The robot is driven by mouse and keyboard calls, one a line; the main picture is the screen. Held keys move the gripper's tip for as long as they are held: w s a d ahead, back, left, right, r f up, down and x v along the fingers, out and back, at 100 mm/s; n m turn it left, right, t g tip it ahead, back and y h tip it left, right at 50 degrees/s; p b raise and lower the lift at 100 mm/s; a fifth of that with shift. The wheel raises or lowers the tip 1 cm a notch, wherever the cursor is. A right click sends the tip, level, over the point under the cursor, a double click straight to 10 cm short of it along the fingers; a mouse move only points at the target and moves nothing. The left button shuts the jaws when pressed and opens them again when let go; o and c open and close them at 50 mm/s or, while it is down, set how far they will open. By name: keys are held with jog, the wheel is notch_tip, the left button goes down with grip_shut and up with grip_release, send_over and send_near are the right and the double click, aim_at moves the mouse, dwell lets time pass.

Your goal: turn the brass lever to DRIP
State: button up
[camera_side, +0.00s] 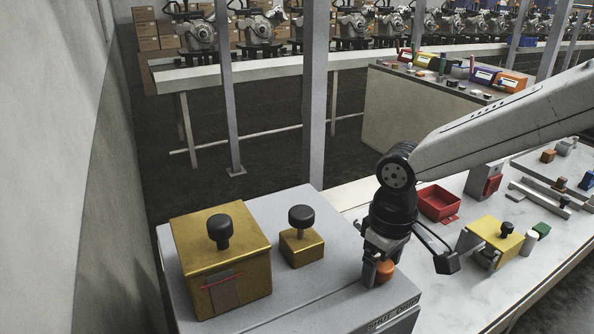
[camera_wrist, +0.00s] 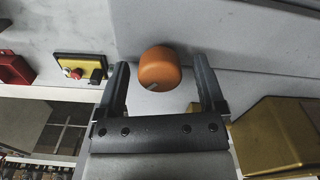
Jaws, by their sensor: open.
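An orange rounded knob (camera_side: 386,271) stands near the right front of the grey box top, above a front-edge label (camera_side: 393,314) that reads SHUT and DRIP. I take the knob as the lever's handle; no brass arm shows under it. In the wrist view the orange knob (camera_wrist: 159,68) lies between the fingertips of my gripper (camera_wrist: 161,64), with a gap on both sides. My gripper (camera_side: 377,273) is open, pointing down at the knob in the side view. Its fingers hide part of the knob there. I cannot tell which mark the lever points at.
A large brass block (camera_side: 220,262) and a small brass block (camera_side: 302,247), each with a black knob, stand left of my gripper on the grey box (camera_side: 325,285). A red bin (camera_side: 440,202) and a yellow box (camera_side: 495,242) stand to the right on the pale table.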

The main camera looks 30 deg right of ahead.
jog(key=shift+r, duration=3.85)
jog(key=shift+w+d+f, duration=0.3)
jog(key=shift+d+f, duration=0.1)
jog(key=w+d+f+t, duration=0.1)
jog(key=w+d+f+m+t, duration=0.1)
jog(key=d, duration=0.1)
jog(key=shift+d+f+m, duration=0.15)
jog(key=shift+f+m, duration=0.1)
jog(key=shift+m, duration=0.05)
jog(key=s+d+f+m, duration=0.1)
jog(key=s+d+f, duration=0.6)
jog(key=d+f, duration=0.3)
jog(key=shift+d+f+t, duration=0.3)
jog(key=shift+d+f, duration=0.05)
jog(key=shift+d, duration=0.35)
